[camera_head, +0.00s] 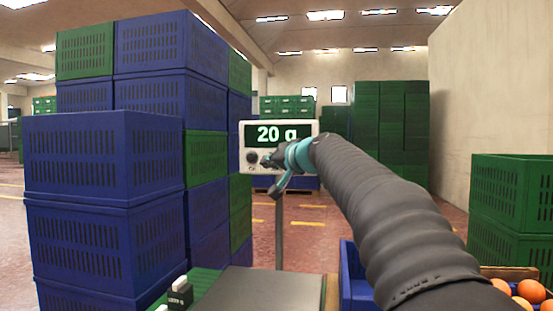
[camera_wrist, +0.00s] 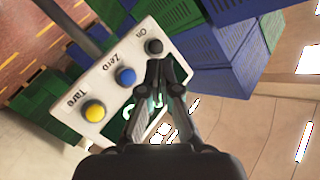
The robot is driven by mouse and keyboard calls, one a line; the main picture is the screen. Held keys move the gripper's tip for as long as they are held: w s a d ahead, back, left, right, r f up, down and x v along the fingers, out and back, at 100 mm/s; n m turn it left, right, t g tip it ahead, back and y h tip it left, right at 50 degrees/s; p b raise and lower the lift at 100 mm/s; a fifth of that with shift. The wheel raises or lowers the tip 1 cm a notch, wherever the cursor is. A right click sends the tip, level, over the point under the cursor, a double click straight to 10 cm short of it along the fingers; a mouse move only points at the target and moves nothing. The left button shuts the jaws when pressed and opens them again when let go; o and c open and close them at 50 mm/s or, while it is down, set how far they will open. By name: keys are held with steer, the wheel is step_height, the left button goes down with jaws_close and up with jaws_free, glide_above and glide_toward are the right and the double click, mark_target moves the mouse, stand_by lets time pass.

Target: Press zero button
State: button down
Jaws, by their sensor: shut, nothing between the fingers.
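The scale's white panel (camera_head: 302,127) faces me on a post, and its dark display (camera_head: 277,134) reads "20 g". In the wrist view the panel (camera_wrist: 183,54) carries the blue Zero button (camera_wrist: 125,76), the yellow Tare button (camera_wrist: 94,110) and the black On button (camera_wrist: 153,46). My gripper (camera_wrist: 160,64) is shut and empty. Its fingertips appear just below the On button and to the right of the Zero button in that view. Whether they touch the panel I cannot tell. In the head view my gripper (camera_head: 267,161) covers the panel's lower part.
Tall stacks of blue crates (camera_head: 101,155) and green crates (camera_head: 206,158) stand close on the left. A grey scale plate (camera_head: 262,293) lies below the panel. Oranges (camera_head: 531,291) lie in a box at lower right, beside stacked green crates (camera_head: 510,195).

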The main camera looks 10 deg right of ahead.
steer(key=w+d+p, duration=0.3)
steer(key=w, duration=0.4)
steer(key=shift+w+d, duration=0.1)
steer(key=shift+w, duration=0.1)
stand_by(1.4)
steer(key=shift+w+d, duration=0.1)
steer(key=shift+w, duration=0.1)
steer(key=shift+w+d+p, duration=0.2)
steer(key=shift+w+p, duration=0.3)
steer(key=shift+w, duration=0.05)
stand_by(1.0)
steer(key=shift+s, duration=0.15)
steer(key=shift+s+a+b, duration=0.4)
steer(key=shift+s+b, duration=0.35)
steer(key=shift+s, duration=0.05)
steer(key=shift+s+a+b, duration=0.35)
steer(key=shift+s+b, duration=0.15)
steer(key=shift+s, duration=0.25)
steer(key=shift+s+a+b, duration=0.3)
steer(key=shift+s+b, duration=0.25)
steer(key=shift+s, duration=0.25)
steer(key=shift+s+a+b, duration=0.35)
steer(key=shift+s+b, duration=0.15)
steer(key=shift+s, duration=0.25)
